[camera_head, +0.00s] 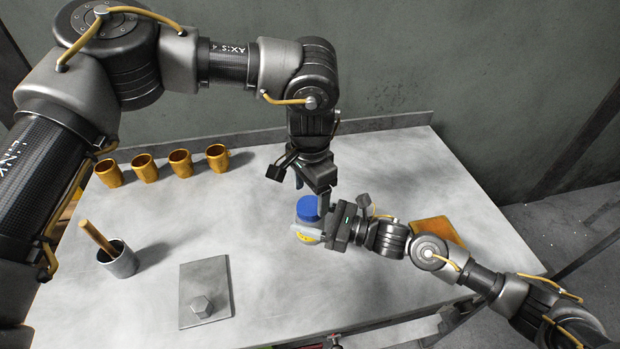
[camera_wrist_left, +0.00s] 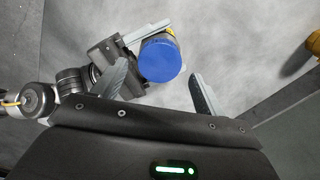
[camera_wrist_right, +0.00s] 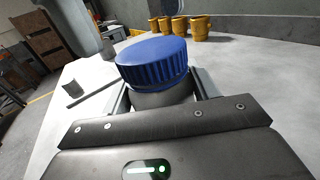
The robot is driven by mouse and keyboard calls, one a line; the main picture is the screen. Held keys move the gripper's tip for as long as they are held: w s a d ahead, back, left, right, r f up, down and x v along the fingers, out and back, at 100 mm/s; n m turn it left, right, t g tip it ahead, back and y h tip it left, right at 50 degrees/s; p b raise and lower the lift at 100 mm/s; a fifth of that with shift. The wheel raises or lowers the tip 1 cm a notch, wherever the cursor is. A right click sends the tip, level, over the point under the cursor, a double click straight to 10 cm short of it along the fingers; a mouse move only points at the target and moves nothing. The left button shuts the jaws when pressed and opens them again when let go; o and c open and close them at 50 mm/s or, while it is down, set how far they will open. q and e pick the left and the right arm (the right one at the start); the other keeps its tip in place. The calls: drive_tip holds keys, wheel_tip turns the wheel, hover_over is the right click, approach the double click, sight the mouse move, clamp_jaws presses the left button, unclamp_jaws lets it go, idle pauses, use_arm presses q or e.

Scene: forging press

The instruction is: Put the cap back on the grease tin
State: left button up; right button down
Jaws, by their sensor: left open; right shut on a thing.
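The blue cap (camera_head: 307,207) sits on top of the grease tin (camera_head: 306,238), whose yellow side shows below it. The ribbed cap (camera_wrist_right: 153,60) also shows in the right wrist view; I cannot tell whether it is fully seated. My right gripper (camera_head: 318,235) is shut around the tin's body, below the cap. My left gripper (camera_head: 310,190) points down over the cap and is open. In the left wrist view the cap (camera_wrist_left: 161,58) lies between and just beyond the two spread fingers, with no clear contact. The tin is mostly hidden there.
Several orange mugs (camera_head: 180,163) stand in a row at the back left. A grey cup (camera_head: 119,260) with a wooden handle stands at left. A grey plate (camera_head: 204,278) with a hex bolt lies in front, and a brown board (camera_head: 437,230) at right. The table centre is otherwise clear.

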sight(310, 205)
use_arm(q)
drive_tip(key=shift+f, duration=1.6)
drive_tip(key=shift+c, duration=0.4)
